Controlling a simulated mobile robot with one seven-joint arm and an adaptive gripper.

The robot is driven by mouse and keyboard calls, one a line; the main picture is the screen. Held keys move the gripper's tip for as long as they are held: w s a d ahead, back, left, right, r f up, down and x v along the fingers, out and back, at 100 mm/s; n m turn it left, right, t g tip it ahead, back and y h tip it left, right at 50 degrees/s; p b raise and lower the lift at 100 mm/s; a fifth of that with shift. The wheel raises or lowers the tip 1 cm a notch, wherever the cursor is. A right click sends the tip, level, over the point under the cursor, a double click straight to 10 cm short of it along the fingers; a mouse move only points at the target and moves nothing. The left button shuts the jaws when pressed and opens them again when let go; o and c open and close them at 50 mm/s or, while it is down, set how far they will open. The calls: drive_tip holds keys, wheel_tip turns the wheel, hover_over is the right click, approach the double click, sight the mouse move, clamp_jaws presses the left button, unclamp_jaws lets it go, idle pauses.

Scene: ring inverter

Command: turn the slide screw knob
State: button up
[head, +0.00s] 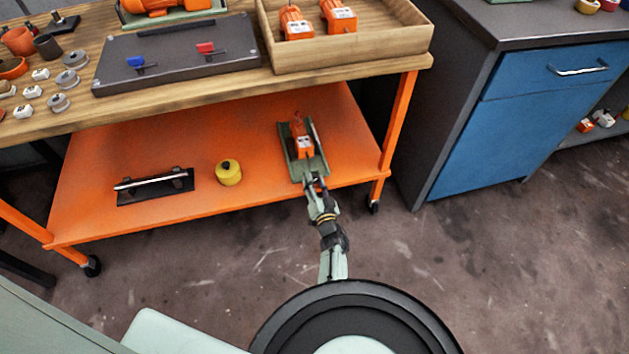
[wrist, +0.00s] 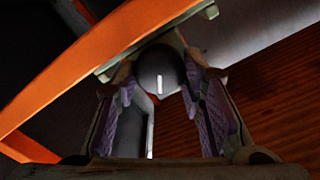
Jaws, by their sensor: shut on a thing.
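A green slide base (head: 320,165) lies on the lower orange shelf, with an orange and white unit (head: 303,146) mounted on it. My gripper (head: 315,182) is at the near end of the slide base, in front of the shelf's front edge. In the wrist view, the two padded fingers of my gripper (wrist: 163,100) are shut on a round dark knob (wrist: 160,64), one finger on each side. The green end of the slide base (wrist: 118,65) shows behind the knob. The knob is too small to make out in the head view.
A yellow round container (head: 228,173) and a black plate with a light bar (head: 153,186) lie left on the orange shelf (head: 180,150). The wooden tabletop (head: 230,88) overhangs it. A blue-fronted cabinet (head: 550,110) stands right. The floor (head: 480,260) in front is clear.

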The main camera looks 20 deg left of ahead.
drive_tip(key=shift+m, duration=1.2)
drive_tip(key=o, duration=1.1)
drive_tip(key=shift+o, duration=0.2)
drive_tip(key=shift+f, duration=0.1)
